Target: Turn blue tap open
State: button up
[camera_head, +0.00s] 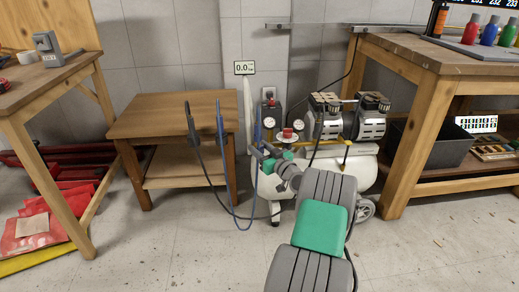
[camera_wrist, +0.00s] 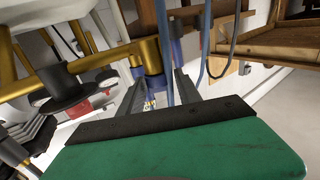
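The air compressor has a white tank (camera_head: 365,168) and stands on the floor at the middle. My gripper (camera_head: 262,152) reaches its left front, by the gauges and brass pipe, where the blue tap is hard to make out. In the wrist view, my gripper (camera_wrist: 158,92) has its two fingers apart. A blue part (camera_wrist: 154,86), apparently the tap, shows between them below a brass pipe (camera_wrist: 100,57). I cannot tell whether the fingers touch it. A blue hose (camera_head: 229,185) hangs in a loop left of my gripper.
A small wooden table (camera_head: 165,116) stands left of the compressor, with a dark hose (camera_head: 196,140) hanging at its front. A workbench (camera_head: 432,62) stands right, another table (camera_head: 38,90) far left. A display (camera_head: 244,68) reads 0.0. The front floor is clear.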

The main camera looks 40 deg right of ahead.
grip_shut()
jog(key=shift+r+h+p, duration=0.15)
jog(key=shift+h+p, duration=0.2)
jog(key=shift+h, duration=0.05)
jog(key=m+h+p, duration=0.2)
jog(key=g+h+p, duration=0.1)
jog(key=shift+a+r+m+h+p, duration=0.15)
jog(key=shift+r+m+h+p, duration=0.15)
jog(key=shift+m, duration=0.1)
jog(key=m+g+h+p, duration=0.1)
jog(key=m+h+p, duration=0.1)
jog(key=p, duration=0.3)
jog(key=shift+w+f+g+h, duration=0.1)
jog(key=shift+g+h, duration=0.2)
jog(key=shift+h, duration=0.2)
jog(key=shift+f+m+g+h+p, duration=0.3)
jog(key=shift+m+h+p, duration=0.25)
jog(key=shift+p, duration=0.2)
jog(key=shift+o, duration=1.6)
grip_release()
